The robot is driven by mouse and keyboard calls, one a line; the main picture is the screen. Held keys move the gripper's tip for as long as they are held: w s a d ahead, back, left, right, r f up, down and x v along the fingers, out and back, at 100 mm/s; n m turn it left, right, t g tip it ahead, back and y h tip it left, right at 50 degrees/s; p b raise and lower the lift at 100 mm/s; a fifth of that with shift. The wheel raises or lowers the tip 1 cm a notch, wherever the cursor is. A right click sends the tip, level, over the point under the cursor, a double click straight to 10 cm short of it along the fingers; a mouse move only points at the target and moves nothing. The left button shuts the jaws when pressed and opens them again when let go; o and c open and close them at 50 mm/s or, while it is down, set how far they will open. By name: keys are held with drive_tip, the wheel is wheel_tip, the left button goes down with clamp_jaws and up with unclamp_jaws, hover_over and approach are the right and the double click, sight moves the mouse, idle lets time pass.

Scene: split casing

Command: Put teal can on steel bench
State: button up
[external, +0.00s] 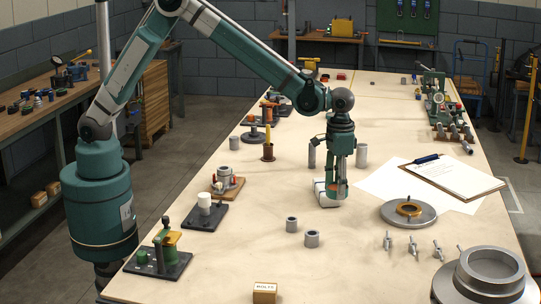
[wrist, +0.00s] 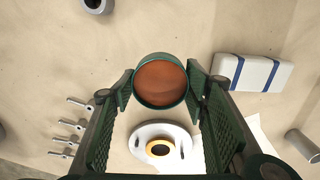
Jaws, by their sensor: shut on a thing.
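The teal can (wrist: 160,80) has a round teal rim and a brown-orange top. In the wrist view it sits between the two green fingers of my gripper (wrist: 161,84), which is shut on it. In the external view my gripper (external: 339,183) points down, low over the middle of the bench, and largely hides the can. I cannot tell whether the can touches the surface. The long pale bench top (external: 250,265) lies under my gripper; its material is not clear.
A white box with blue stripes (wrist: 254,72) lies close beside my gripper. A grey disc with a gold ring (external: 408,212), wing bolts (external: 412,245), grey rings (external: 312,239) and a clipboard (external: 453,176) lie nearby. The bench front is mostly clear.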

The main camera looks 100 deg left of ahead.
drive_tip(key=w+d+m, duration=0.2)
drive_tip(key=w+d, duration=0.1)
drive_tip(key=d, duration=1.1)
drive_tip(key=m, duration=0.2)
hover_over(338, 268)
drive_tip(key=shift+f+p, duration=0.3)
drive_tip(key=shift+f, duration=0.15)
drive_tip(key=shift+f+b, duration=0.35)
drive_tip(key=shift+f, duration=2.75)
drive_tip(key=shift+f, duration=1.9)
drive_tip(key=shift+f+b, duration=0.15)
drive_tip(key=shift+b, duration=0.2)
drive_tip(key=o, duration=1.1)
